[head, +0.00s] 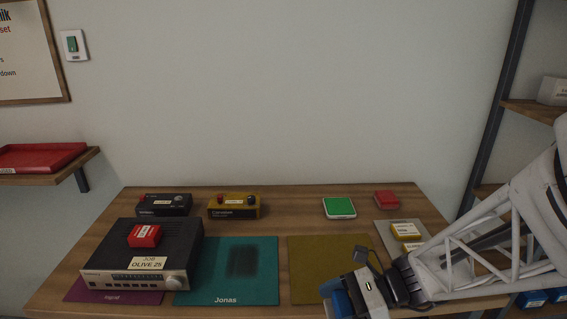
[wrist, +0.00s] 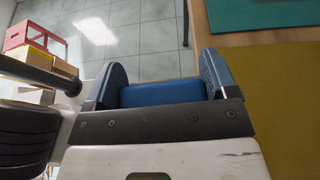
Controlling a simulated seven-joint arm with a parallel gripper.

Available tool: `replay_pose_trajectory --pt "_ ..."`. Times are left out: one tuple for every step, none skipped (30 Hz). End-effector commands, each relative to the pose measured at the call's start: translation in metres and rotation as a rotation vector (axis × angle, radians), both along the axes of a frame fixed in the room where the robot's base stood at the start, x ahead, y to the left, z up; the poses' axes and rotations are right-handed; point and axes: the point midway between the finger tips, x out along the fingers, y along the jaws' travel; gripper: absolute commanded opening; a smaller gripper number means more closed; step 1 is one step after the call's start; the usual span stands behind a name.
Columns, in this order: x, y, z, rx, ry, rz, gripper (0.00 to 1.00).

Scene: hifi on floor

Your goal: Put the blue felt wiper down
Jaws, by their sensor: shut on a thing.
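My gripper (head: 338,298) is at the front edge of the wooden table in the head view, by the olive mat (head: 330,262). In the wrist view my gripper (wrist: 160,78) is shut on the blue felt wiper (wrist: 162,94), a plain blue block between its two dark blue fingers. The wiper appears over the tiled floor just off the table edge. In the head view I cannot tell the wiper from the blue fingers. Its underside is hidden.
A black hi-fi unit (head: 130,256) with a red block (head: 144,236) on top stands at left. A teal mat (head: 210,292) lies beside it, with a dark patch. A green-topped pad (head: 339,207), red block (head: 386,199) and yellow blocks (head: 405,229) sit at right.

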Motion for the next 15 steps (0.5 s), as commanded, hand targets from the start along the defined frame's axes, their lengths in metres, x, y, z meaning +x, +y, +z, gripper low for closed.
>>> replay_pose_trajectory --pt "0.002 0.0 0.0 0.0 0.0 0.0 0.55" --pt "0.004 0.0 0.0 0.0 0.0 -0.001 0.55" --pt "0.007 0.0 0.001 0.0 0.0 -0.001 0.55" --pt "0.01 0.0 0.001 0.0 0.0 -0.002 0.55" --pt "0.013 -0.001 0.001 0.0 0.0 -0.002 0.55" --pt "0.018 -0.001 0.001 0.0 0.0 -0.003 0.55" --pt "0.023 -0.001 0.002 0.0 -0.001 -0.004 0.55" --pt "0.028 -0.001 0.002 -0.001 0.0 -0.005 0.55" --pt "0.034 -0.001 0.003 -0.001 0.0 -0.006 0.55" --pt "0.04 -0.001 0.003 -0.001 -0.001 -0.007 0.55" --pt "0.047 -0.002 0.003 -0.001 -0.001 -0.007 0.55" --pt "0.055 -0.002 0.004 -0.002 -0.001 -0.009 0.55" --pt "0.063 -0.002 0.004 -0.002 -0.001 -0.01 0.55" --pt "0.07 -0.002 0.005 -0.002 -0.001 -0.013 0.55" --pt "0.08 -0.002 0.005 -0.001 -0.001 -0.015 0.55"
